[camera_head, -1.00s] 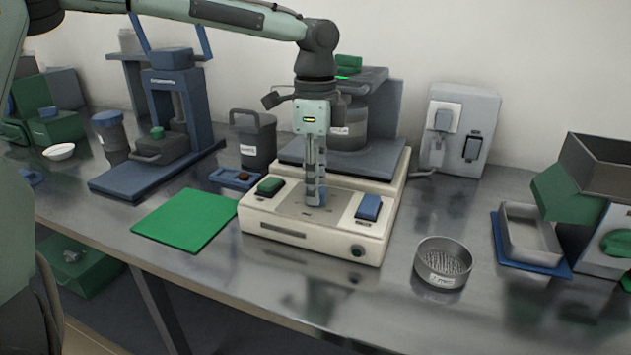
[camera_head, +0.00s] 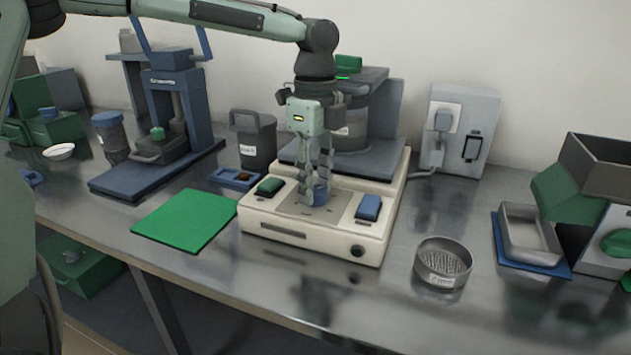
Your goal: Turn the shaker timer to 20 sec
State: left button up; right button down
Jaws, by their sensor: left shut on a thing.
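The shaker (camera_head: 312,240) is a cream-coloured machine in the middle of the table. Its front panel has a green switch (camera_head: 270,186) on the left and a blue switch (camera_head: 368,207) on the right. Between them is a small blue knob (camera_head: 319,194), the timer. My left gripper (camera_head: 314,192) points straight down and is shut on this knob, with its fingers on either side. The dial markings are too small to read. My right gripper is not in view.
A sieve pan (camera_head: 443,263) stands right of the shaker. A green mat (camera_head: 186,220) lies to its left. A dark lidded jug (camera_head: 254,140) stands behind left, and a grey wall box (camera_head: 460,128) behind right. The table front is clear.

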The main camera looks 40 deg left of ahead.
aim_at(316, 189)
pick_arm(q)
jog(key=o, duration=1.1)
jog(key=shift+o, duration=0.2)
notch_tip(316, 189, up, 12)
